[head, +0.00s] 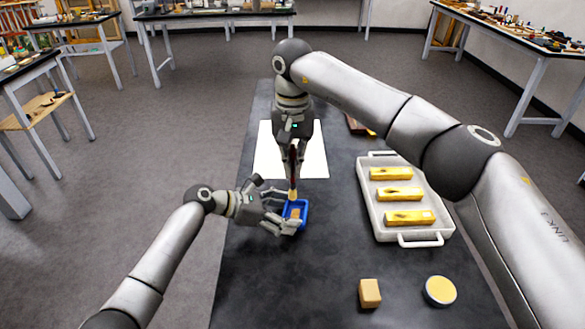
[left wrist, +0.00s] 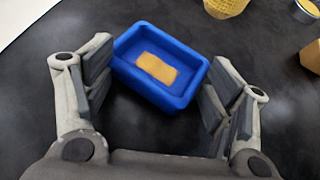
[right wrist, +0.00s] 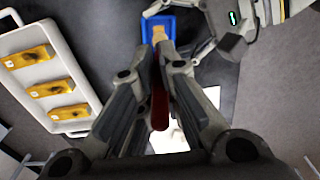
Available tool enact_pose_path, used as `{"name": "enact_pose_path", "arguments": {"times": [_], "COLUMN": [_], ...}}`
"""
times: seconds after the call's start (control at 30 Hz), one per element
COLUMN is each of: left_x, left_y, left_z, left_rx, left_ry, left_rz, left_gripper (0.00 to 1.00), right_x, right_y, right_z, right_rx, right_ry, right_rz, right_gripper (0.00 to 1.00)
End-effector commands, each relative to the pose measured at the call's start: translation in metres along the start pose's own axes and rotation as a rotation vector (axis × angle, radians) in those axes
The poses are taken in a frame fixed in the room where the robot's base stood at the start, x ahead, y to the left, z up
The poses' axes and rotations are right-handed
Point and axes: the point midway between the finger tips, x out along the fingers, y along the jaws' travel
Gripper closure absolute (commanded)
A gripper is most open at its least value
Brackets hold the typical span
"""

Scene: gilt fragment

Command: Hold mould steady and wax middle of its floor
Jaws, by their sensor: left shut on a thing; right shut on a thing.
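The blue mould (head: 305,207) is a small open tray on the dark bench, with a tan patch (left wrist: 157,68) on the middle of its floor. My left gripper (head: 289,224) is shut on the mould; its fingers flank the mould's two ends in the left wrist view (left wrist: 160,98). My right gripper (head: 297,160) is above the mould, shut on a brush (head: 292,182) with a dark red handle and pale tip. The brush points down, its tip at the mould's far side in the head view. Whether it touches the mould is unclear. The red handle also shows in the right wrist view (right wrist: 159,108).
A white tray (head: 376,222) with three golden bars stands right of the mould. A tan block (head: 370,293) and a round tin (head: 440,291) are near the front. White paper (head: 265,160) lies behind the mould. Bench between mould and block is clear.

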Motion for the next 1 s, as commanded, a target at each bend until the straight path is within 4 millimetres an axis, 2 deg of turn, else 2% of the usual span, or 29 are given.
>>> {"name": "enact_pose_path", "arguments": {"times": [0.03,0.43,0.47,0.63,1.0], "left_x": [0.0025,0.0025,0.0025,0.0021,-0.0041], "left_y": [-0.0031,-0.0031,-0.0031,-0.0025,-0.0007], "left_z": [-0.0099,-0.0098,-0.0098,-0.0095,-0.0050], "left_rx": [-0.011,-0.010,-0.010,-0.010,-0.005], "left_ry": [0.016,0.016,0.016,0.015,0.007], "left_rz": [-0.007,-0.007,-0.007,-0.006,-0.002], "left_gripper": [0.36,0.36,0.20,0.00,0.00], "right_x": [0.0003,0.0007,0.0007,0.0007,0.0004], "right_y": [-0.0001,-0.0001,-0.0001,-0.0001,-0.0001], "right_z": [0.0000,0.0000,0.0000,0.0000,0.0000], "right_rx": [0.000,0.000,0.000,0.000,0.000], "right_ry": [0.000,0.000,0.000,0.000,0.000], "right_rz": [0.000,0.000,0.000,0.000,0.000], "right_gripper": [1.00,1.00,1.00,1.00,1.00]}}
